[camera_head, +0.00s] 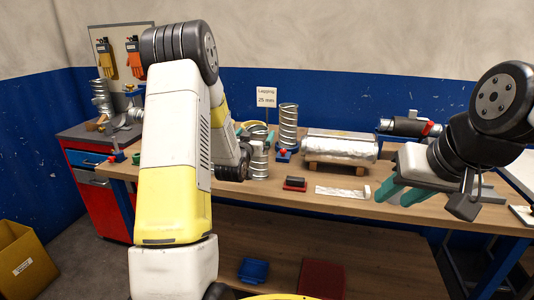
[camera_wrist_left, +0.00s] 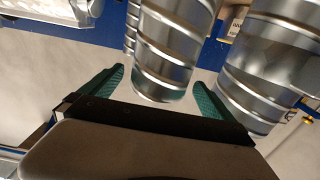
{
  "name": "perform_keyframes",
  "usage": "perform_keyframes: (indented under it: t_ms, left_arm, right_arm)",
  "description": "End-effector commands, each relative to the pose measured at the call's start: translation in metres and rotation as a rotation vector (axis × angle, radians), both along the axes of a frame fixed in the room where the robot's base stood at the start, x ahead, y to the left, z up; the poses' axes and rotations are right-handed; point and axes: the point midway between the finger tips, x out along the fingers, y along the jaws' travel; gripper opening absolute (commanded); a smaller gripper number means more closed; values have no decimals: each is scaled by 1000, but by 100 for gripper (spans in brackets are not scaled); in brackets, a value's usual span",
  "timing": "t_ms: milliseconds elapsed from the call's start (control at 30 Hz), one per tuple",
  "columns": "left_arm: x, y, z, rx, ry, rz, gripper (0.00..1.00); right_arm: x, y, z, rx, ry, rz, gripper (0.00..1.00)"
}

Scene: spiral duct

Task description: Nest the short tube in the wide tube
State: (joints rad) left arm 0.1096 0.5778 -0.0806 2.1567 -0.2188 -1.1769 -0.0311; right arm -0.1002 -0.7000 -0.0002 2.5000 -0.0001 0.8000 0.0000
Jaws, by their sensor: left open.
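A ribbed silver tube (camera_head: 259,161), seemingly the short tube, stands upright on the workbench. In the left wrist view, which looks upside down, a narrower ribbed tube (camera_wrist_left: 168,50) lies ahead of the open left gripper (camera_wrist_left: 160,90), in line with the gap between its teal fingers. A broader ribbed tube (camera_wrist_left: 268,65), seemingly the wide tube, stands at picture right, outside the fingers. The left jaws hold nothing. In the head view my left arm covers much of that area. My right gripper (camera_head: 397,192) hangs over the right of the bench, its finger gap unclear.
A taller spiral tube (camera_head: 288,128) stands behind, near a sign (camera_head: 266,97). A foil-wrapped roll (camera_head: 340,147) rests on wooden supports. A red-and-black block (camera_head: 295,184) and a flat pale strip (camera_head: 342,191) lie in front. The front bench edge is mostly clear.

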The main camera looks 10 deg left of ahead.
Motion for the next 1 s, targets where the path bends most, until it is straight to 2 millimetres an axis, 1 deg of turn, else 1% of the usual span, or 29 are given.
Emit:
perform_keyframes:
  t_ms: [233,333,433,633,667,700,767,900,967,1000]
  left_arm:
    - [35,-1,1,0,-1,0,100]
    - [48,-1,0,0,0,0,100]
    - [54,-1,1,0,0,0,100]
    - [55,-1,0,-1,1,0,100]
    - [55,-1,1,-1,1,0,98]
    - [55,-1,1,-1,1,0,90]
    - [54,-1,1,-1,1,0,78]
    - [54,-1,1,-1,1,0,51]
    - [54,-1,1,-1,1,0,39]
    - [54,-1,1,-1,1,0,31]
  right_arm:
    - [0,0,0,0,0,0,36]
    - [0,0,0,0,0,0,36]
    - [0,0,0,0,0,0,36]
    - [0,0,0,0,0,0,36]
    - [0,0,0,0,0,0,36]
    - [0,0,0,0,0,0,36]
    - [0,0,0,0,0,0,36]
    - [0,0,0,0,0,0,36]
    - [0,0,0,0,0,0,36]
    - [0,0,0,0,0,0,36]
